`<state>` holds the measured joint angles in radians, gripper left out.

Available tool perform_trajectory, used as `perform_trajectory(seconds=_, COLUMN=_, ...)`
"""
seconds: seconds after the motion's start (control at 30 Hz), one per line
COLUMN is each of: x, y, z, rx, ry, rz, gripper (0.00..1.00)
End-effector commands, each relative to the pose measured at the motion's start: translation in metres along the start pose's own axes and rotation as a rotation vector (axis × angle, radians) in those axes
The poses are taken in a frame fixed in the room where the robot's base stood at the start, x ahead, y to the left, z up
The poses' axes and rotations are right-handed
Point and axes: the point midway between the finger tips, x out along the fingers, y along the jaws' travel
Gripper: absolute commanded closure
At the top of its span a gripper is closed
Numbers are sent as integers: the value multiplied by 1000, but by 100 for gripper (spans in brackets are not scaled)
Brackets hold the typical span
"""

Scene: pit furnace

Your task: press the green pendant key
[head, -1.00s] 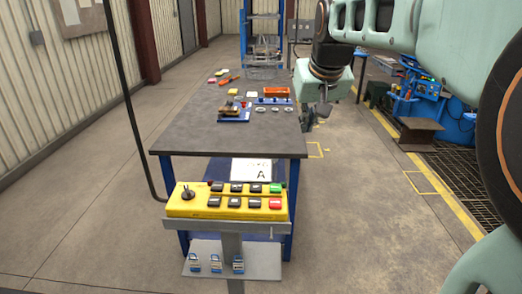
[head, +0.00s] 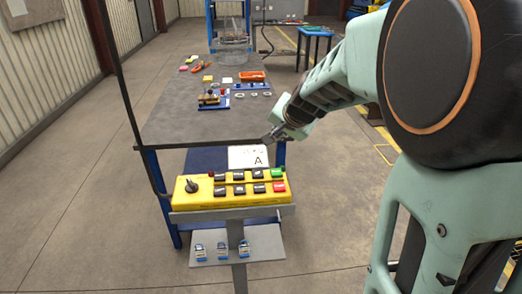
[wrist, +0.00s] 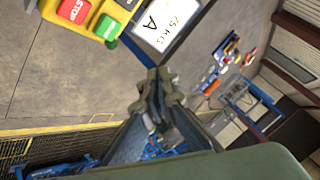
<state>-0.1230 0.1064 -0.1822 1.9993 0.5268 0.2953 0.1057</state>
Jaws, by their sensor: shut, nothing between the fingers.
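The yellow pendant box (head: 205,196) sits on a grey stand in front of the table, with a black knob at its left and two rows of keys. The green key (head: 277,173) is at the right end of its back row, just behind the red key (head: 279,187). In the wrist view the green key (wrist: 107,27) shows at the upper left, beside the red STOP key (wrist: 74,10). My gripper (head: 268,141) is shut and empty, above and behind the green key and apart from it. Its closed fingers also show in the wrist view (wrist: 157,82).
A sheet marked A (head: 248,157) lies behind the pendant. The dark table (head: 175,115) carries an orange tray (head: 251,76) and small parts. Several padlocks (head: 222,251) sit on a lower grey shelf (head: 265,240). A black cable rises left of the pendant.

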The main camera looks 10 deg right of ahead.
Motion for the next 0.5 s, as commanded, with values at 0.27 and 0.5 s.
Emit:
perform_trajectory(seconds=0.27, x=6, y=11, z=-1, rx=75, ry=24, rz=8, gripper=100)
perform_trajectory(seconds=0.5, x=7, y=11, z=-1, rx=75, ry=25, rz=8, gripper=100)
